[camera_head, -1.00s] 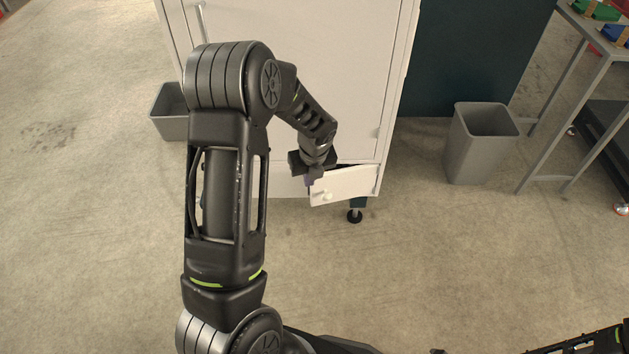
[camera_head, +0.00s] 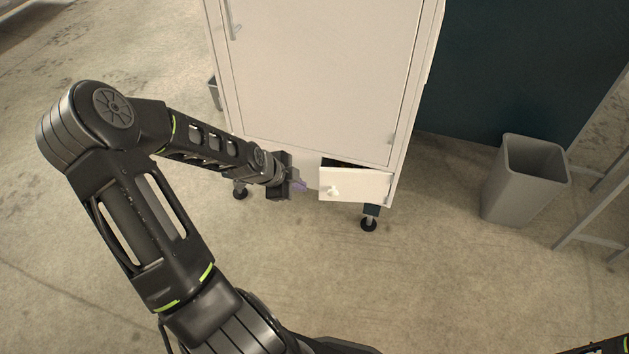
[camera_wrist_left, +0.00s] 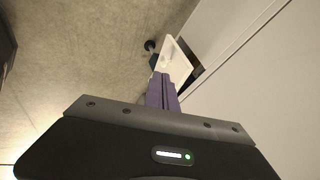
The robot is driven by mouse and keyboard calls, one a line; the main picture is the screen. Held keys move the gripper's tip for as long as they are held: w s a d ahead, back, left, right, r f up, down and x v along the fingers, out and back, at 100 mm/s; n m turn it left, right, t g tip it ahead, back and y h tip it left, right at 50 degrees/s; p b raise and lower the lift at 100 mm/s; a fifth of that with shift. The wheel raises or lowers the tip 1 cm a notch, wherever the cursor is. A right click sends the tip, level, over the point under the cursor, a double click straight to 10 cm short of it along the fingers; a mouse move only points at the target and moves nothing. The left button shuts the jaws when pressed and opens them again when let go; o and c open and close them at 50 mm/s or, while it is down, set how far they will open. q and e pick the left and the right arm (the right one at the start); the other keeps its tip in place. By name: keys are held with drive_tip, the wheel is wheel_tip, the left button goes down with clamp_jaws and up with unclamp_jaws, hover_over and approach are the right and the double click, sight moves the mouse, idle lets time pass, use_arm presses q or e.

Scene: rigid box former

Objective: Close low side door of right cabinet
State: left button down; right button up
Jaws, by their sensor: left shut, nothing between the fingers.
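The white cabinet (camera_head: 310,75) stands ahead. Its low side door (camera_head: 358,186) is a small white panel with a round knob, at the bottom right of the cabinet front. The door stands partly open, with a dark gap above it. My left gripper (camera_head: 302,187) is shut and empty, just left of the door's free edge; a small gap shows between them. In the left wrist view the purple fingertips (camera_wrist_left: 162,90) are together, pointing at the door (camera_wrist_left: 174,62). My right gripper is not in view; only a bit of dark arm shows at the lower right.
A grey bin (camera_head: 523,180) stands on the floor right of the cabinet, beside a metal table frame (camera_head: 597,215). A dark panel (camera_head: 500,75) stands behind. The floor in front is clear.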

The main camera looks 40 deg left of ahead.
use_arm(q)
drive_tip(key=shift+w+a+r+n, duration=0.2)
drive_tip(key=shift+w+r+n, duration=0.1)
drive_tip(key=shift+n, duration=0.5)
drive_tip(key=shift+f, duration=0.15)
drive_tip(key=b, duration=0.7)
approach(323, 180)
drive_tip(key=x, duration=0.4)
drive_tip(key=shift+f, duration=0.25)
